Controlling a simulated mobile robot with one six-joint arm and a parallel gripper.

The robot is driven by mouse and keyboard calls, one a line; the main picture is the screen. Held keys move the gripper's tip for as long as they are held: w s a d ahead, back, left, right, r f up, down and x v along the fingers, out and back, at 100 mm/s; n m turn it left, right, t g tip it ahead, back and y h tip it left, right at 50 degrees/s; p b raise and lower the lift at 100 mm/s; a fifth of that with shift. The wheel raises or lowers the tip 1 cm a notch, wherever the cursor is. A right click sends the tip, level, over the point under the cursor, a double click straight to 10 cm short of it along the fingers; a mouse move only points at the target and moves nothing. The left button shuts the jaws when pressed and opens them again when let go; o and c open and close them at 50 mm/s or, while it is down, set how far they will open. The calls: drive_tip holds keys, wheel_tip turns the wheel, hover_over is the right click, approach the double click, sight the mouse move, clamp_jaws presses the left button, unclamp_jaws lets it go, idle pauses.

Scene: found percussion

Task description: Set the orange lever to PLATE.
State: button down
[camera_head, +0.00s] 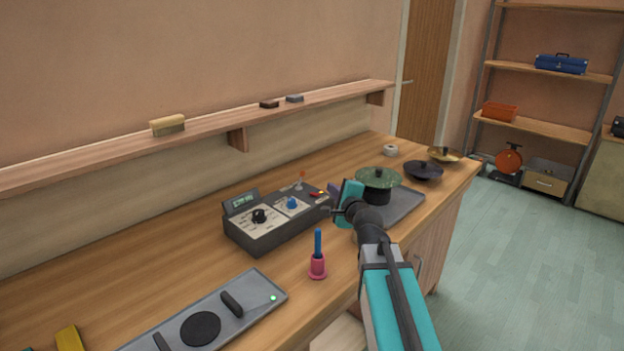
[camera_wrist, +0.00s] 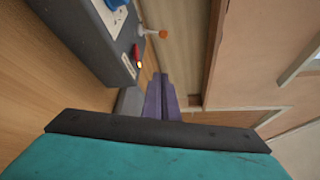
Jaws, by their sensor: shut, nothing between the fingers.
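The orange lever (camera_head: 301,175) has a pale stem and a round orange tip. It stands at the back right of the dark control box (camera_head: 256,243) and also shows in the wrist view (camera_wrist: 162,34). Any PLATE marking is too small to read. My gripper (camera_head: 332,188) is just right of the box, apart from the lever. In the wrist view its purple fingers (camera_wrist: 161,80) are together and empty, with the lever beyond their tips.
The box also has a black knob (camera_head: 259,216), a blue knob (camera_head: 292,203) and a red switch (camera_head: 315,194). A pink holder (camera_head: 317,266) stands in front. A green lidded pot (camera_head: 378,180) stands on the grey tray (camera_head: 411,199) right of my gripper. A shelf (camera_head: 215,132) runs along the wall.

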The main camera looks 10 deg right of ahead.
drive_tip(key=shift+w, duration=0.15)
drive_tip(key=shift+p+x, duration=0.6)
drive_tip(key=shift+x, duration=4.35)
drive_tip(key=a+p, duration=0.1)
drive_tip(key=a+r, duration=0.1)
drive_tip(key=shift+w+a+p, duration=0.15)
drive_tip(key=shift+a+p, duration=0.2)
drive_tip(key=shift+a, duration=0.05)
drive_tip(key=shift+w+a, duration=0.1)
drive_tip(key=shift+a, duration=0.45)
